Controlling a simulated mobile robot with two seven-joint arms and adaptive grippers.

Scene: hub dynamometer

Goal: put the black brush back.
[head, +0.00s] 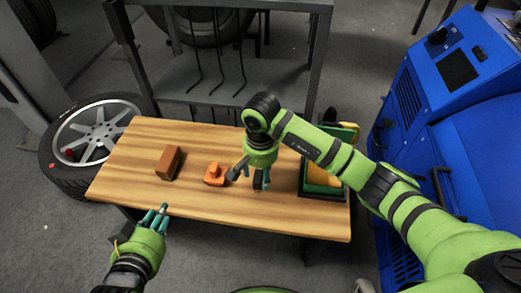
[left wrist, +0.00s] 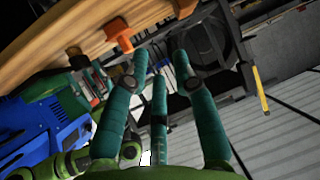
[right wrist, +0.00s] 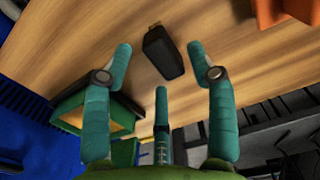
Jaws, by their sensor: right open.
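The black brush (right wrist: 163,55) lies on the wooden table, with a small brown end at its upper tip in the right wrist view. My right gripper (head: 252,178) is low over the table; it also shows in the right wrist view (right wrist: 160,60), with its fingers spread to either side of the brush and not closed on it. In the head view the gripper largely hides the brush. My left gripper (head: 156,214) is open and empty at the table's front left edge; its spread fingers show in the left wrist view (left wrist: 163,58).
An orange knobbed piece (head: 214,174) and a brown block (head: 168,162) sit on the table (head: 200,203). A green and dark bin (head: 322,190) with yellow contents stands at the right end, under my right arm. A blue machine (head: 440,100) stands beyond; a wheel (head: 92,138) is left.

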